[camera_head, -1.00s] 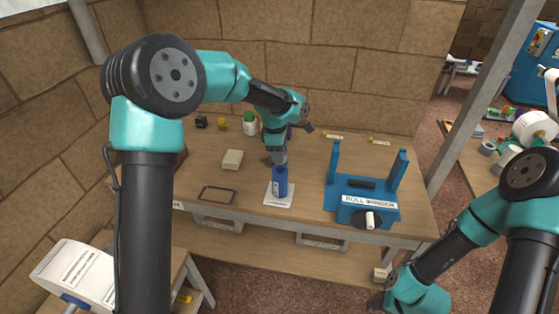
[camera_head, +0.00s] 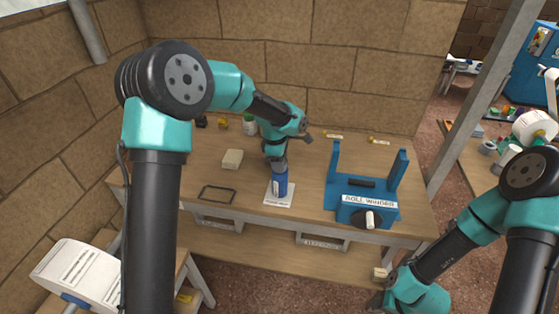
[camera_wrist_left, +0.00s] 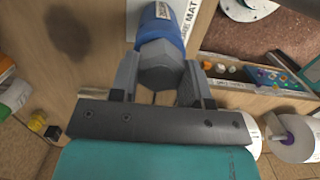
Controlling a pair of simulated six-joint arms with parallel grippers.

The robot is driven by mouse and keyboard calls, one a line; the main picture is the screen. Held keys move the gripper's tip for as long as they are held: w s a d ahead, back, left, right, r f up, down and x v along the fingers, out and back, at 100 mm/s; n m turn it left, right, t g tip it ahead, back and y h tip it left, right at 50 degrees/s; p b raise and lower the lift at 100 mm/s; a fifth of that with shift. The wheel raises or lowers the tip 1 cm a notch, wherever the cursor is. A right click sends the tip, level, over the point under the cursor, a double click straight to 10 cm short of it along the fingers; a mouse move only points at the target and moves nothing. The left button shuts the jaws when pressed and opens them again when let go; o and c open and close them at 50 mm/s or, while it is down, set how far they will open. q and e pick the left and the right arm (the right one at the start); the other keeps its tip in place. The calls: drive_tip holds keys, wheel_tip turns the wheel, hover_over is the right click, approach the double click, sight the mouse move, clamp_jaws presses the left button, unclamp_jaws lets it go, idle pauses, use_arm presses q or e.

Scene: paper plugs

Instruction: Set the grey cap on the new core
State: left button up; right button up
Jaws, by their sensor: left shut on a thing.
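The blue core (camera_head: 280,187) stands upright on a white mat (camera_head: 271,202) near the bench's front edge. My left gripper (camera_head: 277,163) is right above its top end, pointing down. In the left wrist view its two fingers (camera_wrist_left: 160,82) are shut on the grey cap (camera_wrist_left: 158,60), one on each side. The blue core (camera_wrist_left: 163,28) shows just beyond the cap and roughly in line with it. I cannot tell whether the cap touches the core.
A blue roll winder (camera_head: 362,200) with two uprights stands right of the mat. A dark rectangular frame (camera_head: 216,194) and a cream block (camera_head: 232,159) lie to the left. A green-and-white jar (camera_head: 250,125) is behind. Bare bench lies between the mat and the winder.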

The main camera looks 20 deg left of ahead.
use_arm(q)
drive_tip(key=o, duration=0.9)
drive_tip(key=shift+r, duration=0.1)
drive_tip(key=r, duration=0.4)
drive_tip(key=a+r, duration=0.1)
drive_tip(key=r, duration=0.7)
drive_tip(key=shift+a+r, duration=0.25)
drive_tip(key=shift+r, duration=0.05)
